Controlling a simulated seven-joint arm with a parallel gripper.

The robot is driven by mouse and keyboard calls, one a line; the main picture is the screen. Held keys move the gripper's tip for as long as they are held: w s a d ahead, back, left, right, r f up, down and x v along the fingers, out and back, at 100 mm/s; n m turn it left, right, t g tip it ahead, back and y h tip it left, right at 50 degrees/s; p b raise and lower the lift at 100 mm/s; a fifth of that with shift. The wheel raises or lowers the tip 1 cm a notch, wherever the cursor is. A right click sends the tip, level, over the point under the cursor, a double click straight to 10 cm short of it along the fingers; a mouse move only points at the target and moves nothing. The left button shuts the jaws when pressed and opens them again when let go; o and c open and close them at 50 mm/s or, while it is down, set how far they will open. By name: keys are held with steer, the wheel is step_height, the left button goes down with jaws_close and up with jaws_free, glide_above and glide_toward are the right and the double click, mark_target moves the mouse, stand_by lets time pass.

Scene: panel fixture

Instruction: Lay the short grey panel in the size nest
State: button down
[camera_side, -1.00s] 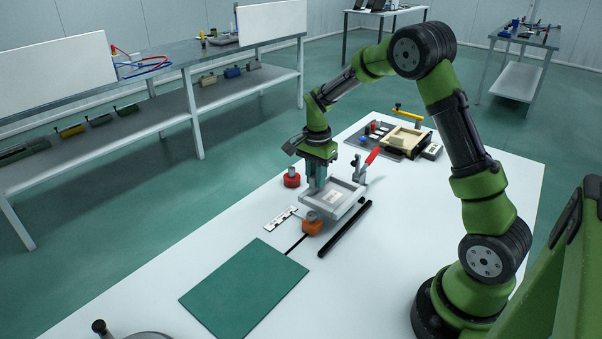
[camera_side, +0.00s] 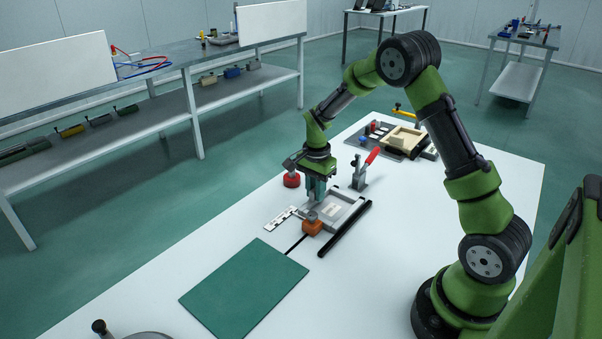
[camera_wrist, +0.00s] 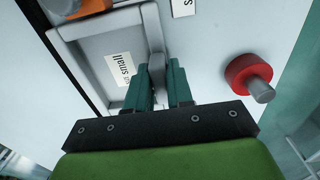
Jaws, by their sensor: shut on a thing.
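A red knob (camera_side: 291,180) and a red-handled clamp (camera_side: 363,172) stand beyond. A green mat (camera_side: 245,288) lies clear in front.

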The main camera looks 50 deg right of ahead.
steer(key=c, duration=0.9)
jaws_free()
step_height(320, 180, up, 17)
steer(key=shift+s+a+r+n+t+y, duration=0.35)
steer(key=shift+s+a+r+n+t, duration=0.7)
steer(key=shift+s+a+n, duration=1.8)
steer(key=shift+s+a+r+n+t+y, duration=0.3)
steer(key=shift+s+a+r+n+t, duration=0.5)
steer(key=shift+s+a+n+t, duration=1.5)
steer(key=shift+s+a+r+n+t+y, duration=0.3)
steer(key=shift+s+a+r+n, duration=0.6)
steer(key=shift+s+a+n, duration=1.85)
steer(key=s+m, duration=0.1)
steer(key=s, duration=0.2)
steer(key=shift+s+a+m, duration=0.1)
steer(key=shift+m, duration=0.3)
